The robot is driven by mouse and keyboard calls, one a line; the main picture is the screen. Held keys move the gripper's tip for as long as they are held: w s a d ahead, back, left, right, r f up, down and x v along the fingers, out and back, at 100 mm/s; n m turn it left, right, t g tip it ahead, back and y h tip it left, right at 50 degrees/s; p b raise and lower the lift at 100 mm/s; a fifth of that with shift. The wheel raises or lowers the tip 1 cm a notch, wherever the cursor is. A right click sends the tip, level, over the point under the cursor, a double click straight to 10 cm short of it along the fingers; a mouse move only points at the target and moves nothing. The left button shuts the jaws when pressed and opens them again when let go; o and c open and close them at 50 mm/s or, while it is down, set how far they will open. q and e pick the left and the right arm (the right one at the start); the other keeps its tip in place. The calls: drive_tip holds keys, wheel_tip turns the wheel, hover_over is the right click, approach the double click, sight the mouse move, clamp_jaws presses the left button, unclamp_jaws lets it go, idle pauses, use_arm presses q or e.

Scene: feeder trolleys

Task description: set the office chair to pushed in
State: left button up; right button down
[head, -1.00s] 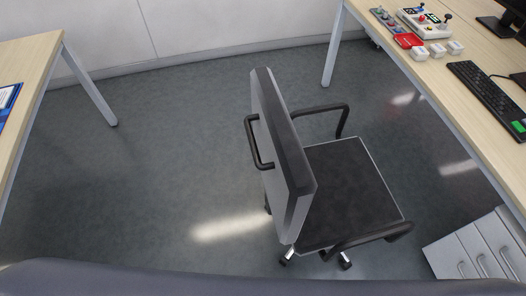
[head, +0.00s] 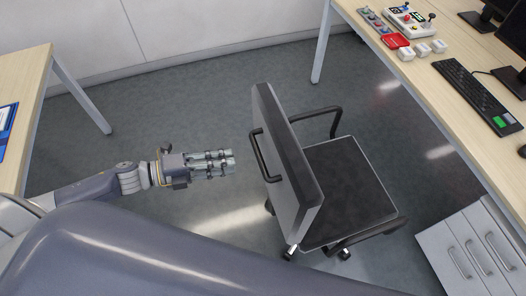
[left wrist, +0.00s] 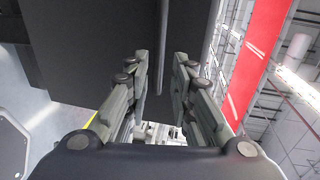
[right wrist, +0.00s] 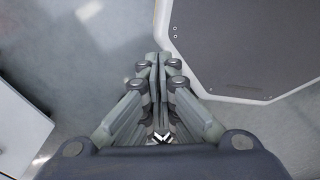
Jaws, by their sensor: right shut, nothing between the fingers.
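The office chair (head: 345,185) stands on the floor in the middle right of the head view, its seat towards the right desk and its backrest towards the left. A black handle (head: 264,157) sticks out from the back of the backrest. My left gripper (head: 232,162) is left of the handle, fingers pointing at it, with a small gap in the head view. In the left wrist view its fingers (left wrist: 161,62) are apart, with a dark bar (left wrist: 160,40), probably the handle, showing beyond them. My right gripper (right wrist: 162,60) is shut and empty in the right wrist view, over the floor.
The right desk (head: 400,70) holds a keyboard (head: 474,95), monitors and small control boxes. A drawer cabinet (head: 470,250) stands under it, right of the chair. Another desk (head: 25,75) is at the left. The floor between chair and right desk is clear.

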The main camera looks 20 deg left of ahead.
sight(259, 154)
use_arm(q)
drive_tip(key=p+x, duration=0.2)
drive_tip(key=x, duration=0.7)
drive_tip(key=shift+w+d, duration=0.25)
drive_tip(key=shift+w, duration=0.05)
drive_tip(key=shift+w+d+f, duration=0.15)
drive_tip(key=shift+d, duration=0.1)
clamp_jaws()
